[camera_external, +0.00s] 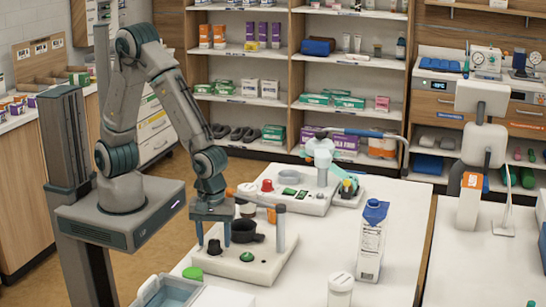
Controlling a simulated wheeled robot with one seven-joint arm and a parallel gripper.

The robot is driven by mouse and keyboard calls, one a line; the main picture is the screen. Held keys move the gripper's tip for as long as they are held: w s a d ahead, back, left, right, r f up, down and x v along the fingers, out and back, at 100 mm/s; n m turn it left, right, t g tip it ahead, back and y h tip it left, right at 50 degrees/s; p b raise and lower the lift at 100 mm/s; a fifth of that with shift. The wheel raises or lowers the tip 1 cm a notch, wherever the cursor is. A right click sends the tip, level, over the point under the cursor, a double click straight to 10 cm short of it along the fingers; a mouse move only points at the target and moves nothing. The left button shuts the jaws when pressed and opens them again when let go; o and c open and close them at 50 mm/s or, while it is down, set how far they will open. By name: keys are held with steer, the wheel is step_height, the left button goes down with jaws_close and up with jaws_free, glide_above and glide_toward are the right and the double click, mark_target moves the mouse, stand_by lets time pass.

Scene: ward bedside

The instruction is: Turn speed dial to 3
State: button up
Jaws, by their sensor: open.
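A white-based bedside device (264,263) stands on the white table, with a black holder, a grey post and a green button on it. A small black knob (214,247) sits at the left end of its base; it looks like the speed dial, but its markings are too small to read. My gripper (213,234) points down just above this knob. Its two fingers are apart, one to each side in the picture. I cannot tell whether they touch the knob. Nothing is seen held between them.
A second white device (308,199) with a red knob (267,185) stands behind. A carton (371,241) and a white-lidded jar (341,290) stand to the right. A blue-grey tray (170,293) and a green lid (192,273) are in front. Table right of the carton is clear.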

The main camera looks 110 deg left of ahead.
steer(key=shift+c, duration=0.3)
steer(key=c, duration=0.9)
